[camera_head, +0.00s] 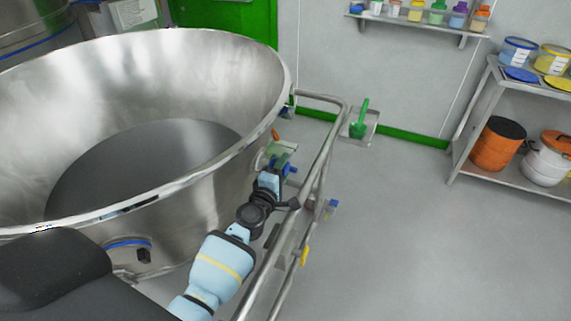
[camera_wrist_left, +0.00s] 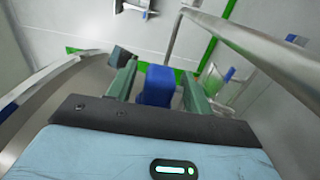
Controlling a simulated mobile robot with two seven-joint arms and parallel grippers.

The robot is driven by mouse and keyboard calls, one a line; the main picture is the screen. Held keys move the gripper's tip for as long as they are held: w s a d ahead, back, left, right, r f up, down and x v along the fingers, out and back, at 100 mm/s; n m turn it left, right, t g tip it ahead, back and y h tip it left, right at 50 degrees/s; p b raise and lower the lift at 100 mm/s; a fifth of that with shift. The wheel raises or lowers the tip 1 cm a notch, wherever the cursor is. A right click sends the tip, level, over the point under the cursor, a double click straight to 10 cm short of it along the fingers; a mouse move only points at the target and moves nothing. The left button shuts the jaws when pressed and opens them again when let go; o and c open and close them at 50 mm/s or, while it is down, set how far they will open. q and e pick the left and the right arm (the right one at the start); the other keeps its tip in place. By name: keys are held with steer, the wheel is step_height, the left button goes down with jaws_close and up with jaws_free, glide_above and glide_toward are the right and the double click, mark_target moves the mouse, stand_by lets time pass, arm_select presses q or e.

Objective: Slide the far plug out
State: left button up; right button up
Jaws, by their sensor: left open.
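A blue block (camera_wrist_left: 157,85), apparently the plug, shows between the two green fingers of my left gripper (camera_wrist_left: 160,88) in the left wrist view. The fingers stand apart on either side of it; I cannot tell whether they touch it. In the head view the left gripper (camera_head: 281,158) is beside the outer wall of the large steel bowl (camera_head: 215,70), inside the tubular rail. A bit of blue (camera_head: 291,169) shows at its fingers there. How the plug sits in its seat is hidden. My right gripper is not in view.
A steel tube rail (camera_head: 322,150) runs close along the right of my left arm, with small blue and yellow fittings (camera_head: 332,207) on it. A shelf rack (camera_head: 470,130) with tubs stands right. The right floor is clear.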

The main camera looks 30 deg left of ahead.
arm_select(q)
steer(key=shift+s+d+p, duration=0.15)
steer(key=shift+s+p, duration=0.1)
steer(key=shift+s, duration=1.2)
steer(key=shift+s+d+p, duration=0.1)
steer(key=shift+s+p, duration=0.1)
steer(key=shift+s, duration=1.2)
